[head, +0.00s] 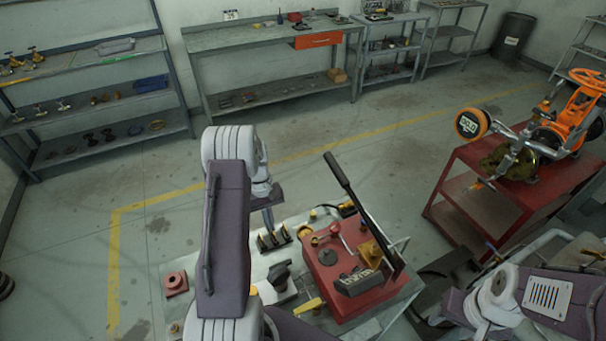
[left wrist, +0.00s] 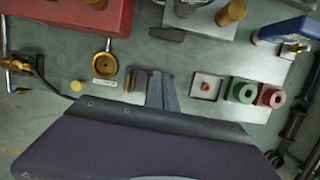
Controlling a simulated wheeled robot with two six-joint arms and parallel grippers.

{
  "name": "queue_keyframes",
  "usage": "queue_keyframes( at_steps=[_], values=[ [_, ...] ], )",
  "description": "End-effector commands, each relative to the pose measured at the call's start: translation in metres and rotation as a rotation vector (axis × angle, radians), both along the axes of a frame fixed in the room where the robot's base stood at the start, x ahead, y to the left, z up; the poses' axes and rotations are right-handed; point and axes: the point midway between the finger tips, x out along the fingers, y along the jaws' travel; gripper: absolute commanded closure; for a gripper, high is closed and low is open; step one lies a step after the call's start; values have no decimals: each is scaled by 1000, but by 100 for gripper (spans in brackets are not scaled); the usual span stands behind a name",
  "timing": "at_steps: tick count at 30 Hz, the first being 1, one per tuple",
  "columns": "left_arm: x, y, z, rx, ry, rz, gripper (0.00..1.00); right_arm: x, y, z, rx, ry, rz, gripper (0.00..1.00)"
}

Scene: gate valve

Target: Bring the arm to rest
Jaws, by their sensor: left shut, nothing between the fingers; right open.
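My left arm rises in the middle of the head view, bent at the elbow, with its forearm mostly hidden behind the upper link. Its gripper (head: 268,217) points down over the workbench (head: 230,276). In the left wrist view the gripper (left wrist: 157,88) shows as grey fingers beyond my dark wrist housing, shut and empty over the grey bench top. My right arm enters at the lower right of the head view; I cannot make out its gripper there. The gate valve assembly (head: 541,140), with an orange handwheel (head: 588,80), stands on a red cart (head: 470,168).
A red box (head: 340,285) with a long black lever (head: 352,195) sits on the bench near my left arm. In the left wrist view, a brass ring (left wrist: 105,65), a green block (left wrist: 243,91) and a red block (left wrist: 271,96) lie there. Shelves line the back; the floor between is clear.

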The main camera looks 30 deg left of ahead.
Motion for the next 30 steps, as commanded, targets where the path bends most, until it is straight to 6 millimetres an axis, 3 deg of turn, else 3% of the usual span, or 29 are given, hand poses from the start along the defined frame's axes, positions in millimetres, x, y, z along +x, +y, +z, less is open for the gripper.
queue_keyframes(
  at_steps=[4,6,8,11,15,18,21,24,26,30],
  values=[
    [1,-2,0,0,0,-6,100,0,0,0,0,0,0,49],
    [11,-10,8,10,-20,-36,100,0,0,0,0,0,0,49],
    [27,-20,28,31,-65,-77,100,0,0,0,0,0,0,49],
    [34,-66,79,57,-132,-197,100,0,0,0,0,0,0,49],
    [-5,-132,125,88,-218,-411,100,0,0,0,0,0,0,49],
    [-51,-163,135,108,-281,-579,100,0,0,0,0,0,0,49],
    [-93,-172,127,119,-312,-698,100,0,0,0,0,0,0,49],
    [-121,-169,111,121,-304,-764,100,0,0,0,0,0,0,49],
    [-127,-167,104,125,-311,-800,100,0,0,0,0,0,0,49],
    [-117,-167,106,137,-344,-833,100,0,0,0,0,0,0,49]
  ],
)
